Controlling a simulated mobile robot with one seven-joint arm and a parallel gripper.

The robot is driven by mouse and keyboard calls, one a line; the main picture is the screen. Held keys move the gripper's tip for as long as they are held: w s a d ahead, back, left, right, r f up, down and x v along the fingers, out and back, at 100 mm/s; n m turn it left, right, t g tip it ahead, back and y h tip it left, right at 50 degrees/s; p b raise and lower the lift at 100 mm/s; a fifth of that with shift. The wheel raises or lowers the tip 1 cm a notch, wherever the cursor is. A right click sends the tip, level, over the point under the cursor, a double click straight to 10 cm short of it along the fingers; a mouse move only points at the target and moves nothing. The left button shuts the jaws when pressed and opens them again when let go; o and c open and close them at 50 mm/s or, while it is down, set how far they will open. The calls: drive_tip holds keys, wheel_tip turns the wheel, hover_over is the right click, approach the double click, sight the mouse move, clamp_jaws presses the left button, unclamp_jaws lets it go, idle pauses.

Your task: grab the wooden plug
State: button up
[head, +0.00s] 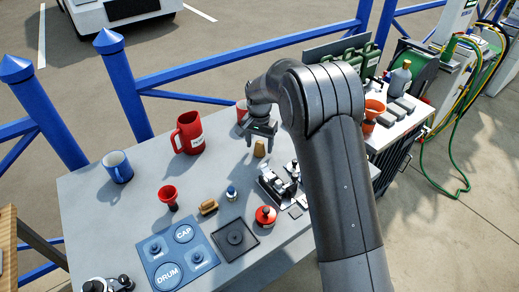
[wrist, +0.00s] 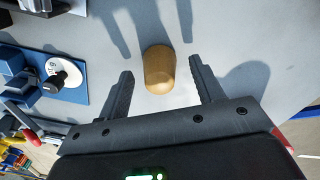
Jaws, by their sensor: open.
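The wooden plug (head: 260,148) is a small tan tapered piece standing on the grey table, right of the middle. In the wrist view the plug (wrist: 159,69) lies between and just beyond the fingertips. My gripper (head: 261,136) points down above the plug in the head view. In the wrist view my gripper (wrist: 160,78) is open, one finger on each side of the plug, with a gap on both sides. Nothing is held. I cannot tell the exact height of the fingertips over the table.
A metal device (head: 280,182) stands close by at the front right. A red jug (head: 188,133) and a red mug (head: 242,111) stand to the left and behind. The table around the plug is clear.

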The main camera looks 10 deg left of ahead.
drive_tip(key=shift+f, duration=0.15)
drive_tip(key=shift+c, duration=0.3)
drive_tip(key=c, duration=1)
